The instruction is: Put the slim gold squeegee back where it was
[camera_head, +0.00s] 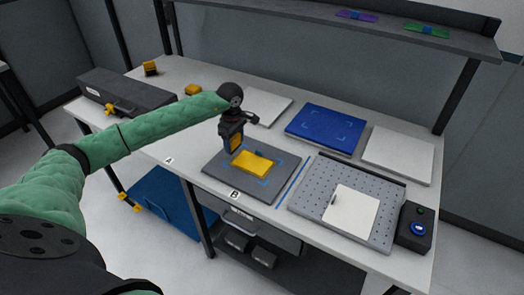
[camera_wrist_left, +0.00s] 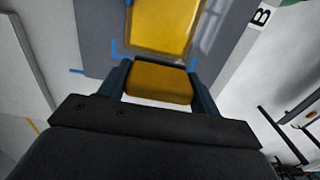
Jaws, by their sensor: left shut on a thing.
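My left gripper (camera_head: 236,146) is above the dark grey mat (camera_head: 215,163) marked B, pointing down. It is shut on a small gold block, which seems to be the slim gold squeegee (camera_wrist_left: 158,88); in the wrist view it sits between the two fingers. A flat gold piece (camera_head: 258,163) lies on the mat within blue corner marks, just beyond the held block; it also shows in the wrist view (camera_wrist_left: 163,28). I cannot tell whether the held block touches it. My right gripper is not in view.
A perforated plate with a white sheet (camera_head: 352,212) and a black button box (camera_head: 414,228) stand right of the mat. A blue panel (camera_head: 325,128) and white panels lie behind. A dark case (camera_head: 125,95) and yellow blocks (camera_head: 150,68) are at left. A shelf (camera_head: 390,32) overhangs the back.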

